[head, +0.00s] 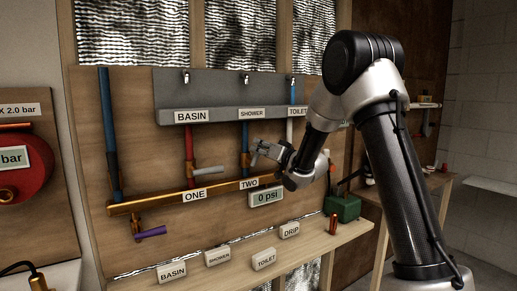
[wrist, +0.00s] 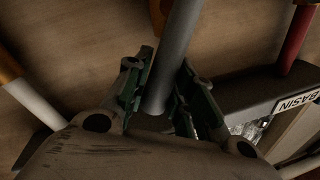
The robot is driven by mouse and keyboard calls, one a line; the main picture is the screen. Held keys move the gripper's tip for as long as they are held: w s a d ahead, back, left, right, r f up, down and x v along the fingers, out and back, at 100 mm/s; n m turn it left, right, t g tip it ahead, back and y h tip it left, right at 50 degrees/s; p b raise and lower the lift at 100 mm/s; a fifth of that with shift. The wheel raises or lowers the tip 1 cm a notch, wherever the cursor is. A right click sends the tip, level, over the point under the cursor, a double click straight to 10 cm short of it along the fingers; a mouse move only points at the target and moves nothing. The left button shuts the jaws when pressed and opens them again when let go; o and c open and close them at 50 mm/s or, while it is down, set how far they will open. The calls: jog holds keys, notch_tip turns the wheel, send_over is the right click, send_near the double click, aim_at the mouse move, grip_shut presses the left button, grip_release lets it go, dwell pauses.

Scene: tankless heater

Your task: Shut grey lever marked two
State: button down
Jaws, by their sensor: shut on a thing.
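The "TWO" label (head: 249,184) sits on the copper manifold pipe (head: 170,198), below the blue pipe (head: 245,134) that leads up to SHOWER. My gripper (head: 266,152) is just right of this blue pipe, above the label. In the wrist view a grey lever (wrist: 178,45) runs down between the two fingers of my gripper (wrist: 166,98), which are closed around it. An orange fitting (wrist: 158,14) shows near the lever's far end. In the head view my gripper mostly hides this lever, so its exact angle cannot be told.
Another grey lever (head: 209,170) sticks out right from the red pipe (head: 189,143) above the "ONE" label (head: 194,195). A purple lever (head: 150,232) hangs lower left. A 0 psi gauge (head: 266,197) is below my gripper. A green box (head: 342,208) stands on the wooden shelf.

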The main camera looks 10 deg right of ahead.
jog(key=m, duration=0.1)
jog(key=d+m, duration=0.1)
jog(key=f+m, duration=0.1)
jog(key=shift+w+d+t, duration=0.2)
jog(key=shift+w+t, duration=0.05)
jog(key=shift+t, duration=0.15)
jog(key=shift+w+d+f+m+t+h, duration=0.1)
jog(key=shift+d+f+m+t+h, duration=0.5)
jog(key=shift+m, duration=1.35)
jog(key=shift+w+d+f+m+g+h, duration=0.1)
jog(key=shift+f+m+h, duration=0.25)
jog(key=shift+f+m, duration=1.15)
jog(key=shift+w+d+f+m+t+h, duration=0.1)
jog(key=shift+d+f+m+t+h, duration=0.3)
jog(key=shift+m, duration=1.95)
jog(key=shift+a, duration=0.1)
jog(key=c, duration=1.2)
grip_release()
jog(key=shift+f, duration=0.1)
jog(key=shift+s, duration=0.1)
jog(key=v, duration=1.1)
jog(key=shift+s, duration=0.4)
